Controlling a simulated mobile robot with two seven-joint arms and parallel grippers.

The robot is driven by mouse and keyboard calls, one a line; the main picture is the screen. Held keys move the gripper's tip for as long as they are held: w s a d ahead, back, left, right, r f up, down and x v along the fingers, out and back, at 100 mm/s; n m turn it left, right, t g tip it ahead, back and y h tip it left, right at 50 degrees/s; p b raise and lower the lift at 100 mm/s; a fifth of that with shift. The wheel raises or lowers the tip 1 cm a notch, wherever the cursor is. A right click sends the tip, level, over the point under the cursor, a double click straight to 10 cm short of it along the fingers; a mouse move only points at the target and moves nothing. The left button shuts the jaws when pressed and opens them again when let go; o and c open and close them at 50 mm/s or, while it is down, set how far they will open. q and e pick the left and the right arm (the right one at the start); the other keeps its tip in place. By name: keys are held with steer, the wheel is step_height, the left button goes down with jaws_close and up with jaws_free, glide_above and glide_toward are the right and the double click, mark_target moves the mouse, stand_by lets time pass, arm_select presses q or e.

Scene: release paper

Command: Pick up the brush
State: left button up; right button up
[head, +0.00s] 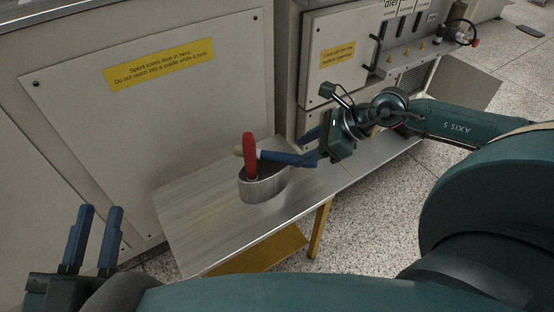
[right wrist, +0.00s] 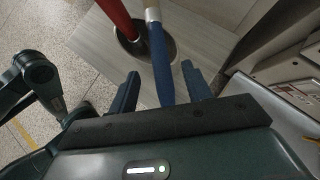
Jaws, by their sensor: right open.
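A metal cup (head: 263,187) stands on the bench and holds a red-handled tool (head: 250,157), which rises steeply from it. A tan end (head: 238,150) shows beside the red handle. In the right wrist view a blue handle (right wrist: 158,50) with a pale end crosses over the cup (right wrist: 168,48), beside the red handle (right wrist: 113,14). My left gripper (head: 100,210) is open and empty at lower left.
The narrow bench (head: 200,225) has bare room left of the cup. A large cabinet panel (head: 150,120) with a yellow label stands behind it. A control box (head: 330,60) with knobs stands behind my right arm.

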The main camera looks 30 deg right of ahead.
mark_target(292, 155)
steer(key=b+x, duration=0.1)
steer(key=x, duration=0.2)
steer(key=shift+d+f, duration=0.1)
steer(key=shift+f, duration=0.05)
arm_select(q)
steer(key=shift+w+a+r+m+t+h, duration=0.1)
steer(key=shift+w+r+m+t+h, duration=0.1)
steer(key=shift+r+m+h, duration=0.35)
steer(key=shift+w+a+r+m+t+h, duration=0.1)
steer(key=shift+w+r+m+t+h, duration=0.2)
steer(key=shift+r, duration=0.35)
arm_select(e)
steer(key=shift+w+a+f, duration=0.15)
steer(key=shift+a+f, duration=0.1)
arm_select(q)
steer(key=shift+s, duration=0.15)
arm_select(e)
steer(key=shift+c, duration=0.6)
jaws_close()
steer(key=shift+r, duration=0.1)
